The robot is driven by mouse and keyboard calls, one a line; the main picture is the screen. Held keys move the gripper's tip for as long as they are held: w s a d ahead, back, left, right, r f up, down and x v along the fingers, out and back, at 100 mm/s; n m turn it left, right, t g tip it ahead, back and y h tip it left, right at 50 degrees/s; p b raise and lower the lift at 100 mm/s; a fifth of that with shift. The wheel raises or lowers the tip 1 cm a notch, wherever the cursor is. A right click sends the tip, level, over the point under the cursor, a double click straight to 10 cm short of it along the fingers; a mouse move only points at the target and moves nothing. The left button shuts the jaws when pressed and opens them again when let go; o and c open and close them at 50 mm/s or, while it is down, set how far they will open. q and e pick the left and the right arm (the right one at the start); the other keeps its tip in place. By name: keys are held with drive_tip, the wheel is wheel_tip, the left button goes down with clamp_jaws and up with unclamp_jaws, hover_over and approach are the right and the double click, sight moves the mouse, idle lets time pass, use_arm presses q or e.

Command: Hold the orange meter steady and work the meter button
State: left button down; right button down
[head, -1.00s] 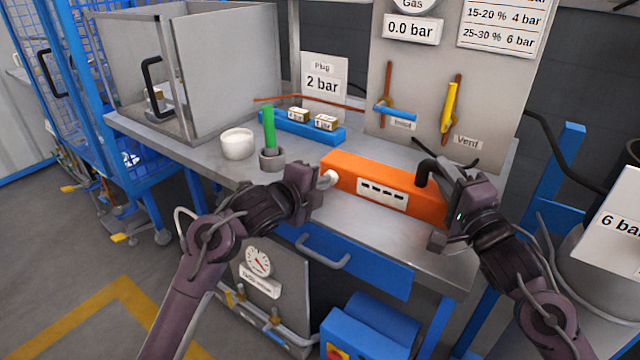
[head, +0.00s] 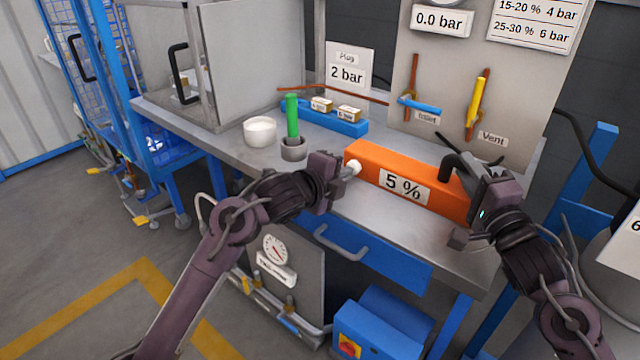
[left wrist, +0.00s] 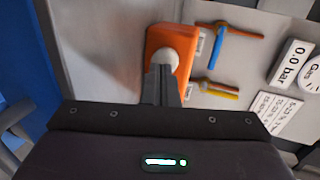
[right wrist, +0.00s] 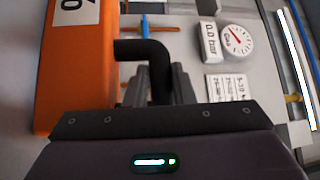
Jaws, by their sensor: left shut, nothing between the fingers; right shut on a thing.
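The orange meter (head: 365,155) lies on the grey bench, and its display (head: 403,186) reads 5 %. It also shows in the left wrist view (left wrist: 160,38) and the right wrist view (right wrist: 80,75). The white round button (head: 352,168) is on its left end. My left gripper (head: 340,172) is shut and empty, its fingertips at the button (left wrist: 167,59); I cannot tell whether they press on it. My right gripper (head: 462,178) is shut on the black handle (right wrist: 148,52) at the meter's right end. The fingers hide part of the handle.
A white cup (head: 260,131), a grey holder with a green stick (head: 292,118) and a blue block tray (head: 335,124) stand behind and left of the meter. The blue inlet valve (head: 420,104) and yellow vent valve (head: 475,103) are on the panel behind. The bench front is clear.

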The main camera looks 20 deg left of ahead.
use_arm(q)
drive_tip(key=f+v, duration=0.1)
drive_tip(key=v, duration=1.1)
drive_tip(key=shift+s, duration=0.3)
use_arm(e)
drive_tip(key=shift+f, duration=0.1)
use_arm(q)
drive_tip(key=shift+a+r, duration=0.1)
use_arm(e)
drive_tip(key=c, duration=1.1)
unclamp_jaws()
drive_tip(key=shift+c, duration=0.2)
drive_tip(key=shift+s, duration=0.1)
